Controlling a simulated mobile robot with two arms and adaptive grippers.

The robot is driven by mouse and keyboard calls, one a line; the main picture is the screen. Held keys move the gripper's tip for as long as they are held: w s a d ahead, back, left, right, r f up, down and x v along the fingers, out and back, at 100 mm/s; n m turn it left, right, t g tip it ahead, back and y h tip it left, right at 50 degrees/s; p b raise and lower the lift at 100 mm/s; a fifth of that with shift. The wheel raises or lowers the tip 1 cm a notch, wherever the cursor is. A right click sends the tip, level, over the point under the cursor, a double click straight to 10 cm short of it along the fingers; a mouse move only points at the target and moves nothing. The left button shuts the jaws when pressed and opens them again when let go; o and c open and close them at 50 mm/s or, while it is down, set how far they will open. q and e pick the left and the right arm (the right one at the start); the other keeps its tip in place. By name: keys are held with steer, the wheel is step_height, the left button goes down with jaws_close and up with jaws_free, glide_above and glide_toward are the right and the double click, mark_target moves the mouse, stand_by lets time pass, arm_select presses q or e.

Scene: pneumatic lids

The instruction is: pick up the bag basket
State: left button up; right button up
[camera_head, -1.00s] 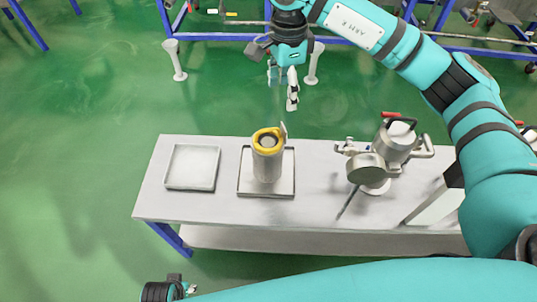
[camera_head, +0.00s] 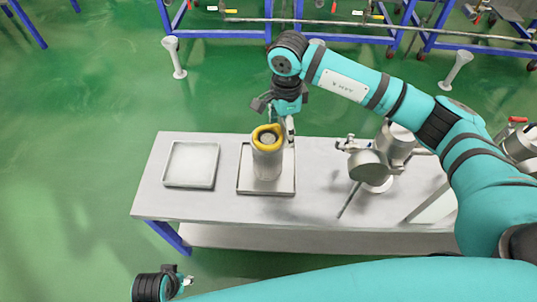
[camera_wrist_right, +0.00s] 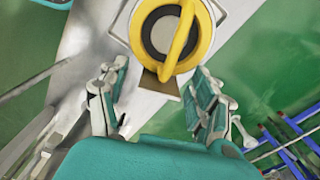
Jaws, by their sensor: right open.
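The bag basket is a grey metal cylinder (camera_head: 268,163) with a yellow rim and a yellow handle. It stands upright on a square tray (camera_head: 283,191) at the middle of the table. In the right wrist view its yellow top (camera_wrist_right: 193,48) shows a yellow bar across a dark and grey centre. My right gripper (camera_head: 284,125) hangs just behind and above the basket's rim. Its two fingers (camera_wrist_right: 160,92) are spread apart with nothing between them, short of the yellow ring. My left gripper (camera_head: 184,284) shows small at the bottom edge, and its fingers are too small to read.
An empty square tray (camera_head: 168,184) lies on the left of the grey table (camera_head: 215,207). A metal lidded vessel with clamps (camera_head: 367,167) stands right of the basket, partly behind my right arm. Blue-framed racks (camera_head: 240,30) and white posts (camera_head: 175,58) stand on the green floor behind.

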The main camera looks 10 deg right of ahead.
jaws_close()
stand_by(0.5)
steer(key=shift+r, duration=0.1)
